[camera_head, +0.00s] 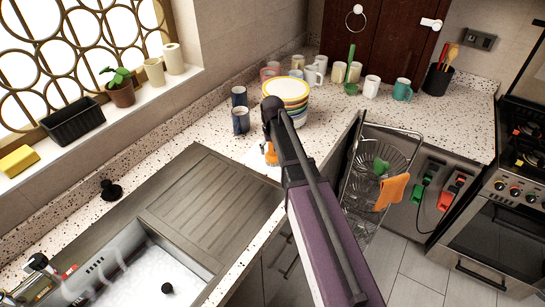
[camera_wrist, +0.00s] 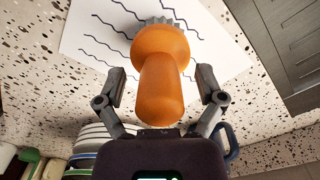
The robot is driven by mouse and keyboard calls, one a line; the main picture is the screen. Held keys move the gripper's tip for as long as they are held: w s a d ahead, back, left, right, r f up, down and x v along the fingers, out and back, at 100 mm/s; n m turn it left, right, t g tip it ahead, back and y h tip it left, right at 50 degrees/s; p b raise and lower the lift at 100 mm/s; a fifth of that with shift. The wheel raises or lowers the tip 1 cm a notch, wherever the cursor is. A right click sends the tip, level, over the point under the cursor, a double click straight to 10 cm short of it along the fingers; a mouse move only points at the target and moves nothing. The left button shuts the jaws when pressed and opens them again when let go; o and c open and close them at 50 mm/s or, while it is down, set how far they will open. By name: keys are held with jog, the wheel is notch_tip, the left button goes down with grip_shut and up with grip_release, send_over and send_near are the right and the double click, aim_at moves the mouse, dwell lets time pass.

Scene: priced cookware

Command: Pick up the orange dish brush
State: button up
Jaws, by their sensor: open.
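The orange dish brush (camera_wrist: 162,85) fills the middle of the wrist view. It has a rounded orange handle and grey bristles at its far end, over a white sheet with dark wavy lines. My gripper (camera_wrist: 160,80) is open, with one finger on each side of the handle and a visible gap on both sides. In the head view a part of the brush (camera_head: 271,154) shows on the counter, just left of my arm. My arm hides the rest of it and most of the gripper there.
The sink's ridged drainboard (camera_head: 210,205) lies to the left. Several more mugs line the back counter. An open dishwasher rack (camera_head: 372,190) is to the right, below counter level.

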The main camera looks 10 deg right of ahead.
dwell(0.4)
grip_shut()
jog(key=shift+r, duration=0.2)
notch_tip(320, 180, up, 3)
jog(key=p, duration=0.3)
jog(key=shift+f, duration=0.2)
jog(key=s+a+r+p, duration=0.1)
jog(key=s+a, duration=0.1)
jog(key=s, duration=0.5)
jog(key=s+a+r+p, duration=0.1)
jog(key=s+a, duration=0.1)
jog(key=s, duration=0.6)
jog(key=shift+s+a, duration=0.15)
jog(key=shift+s, duration=0.1)
jog(key=shift+s, duration=0.1)
dwell(0.6)
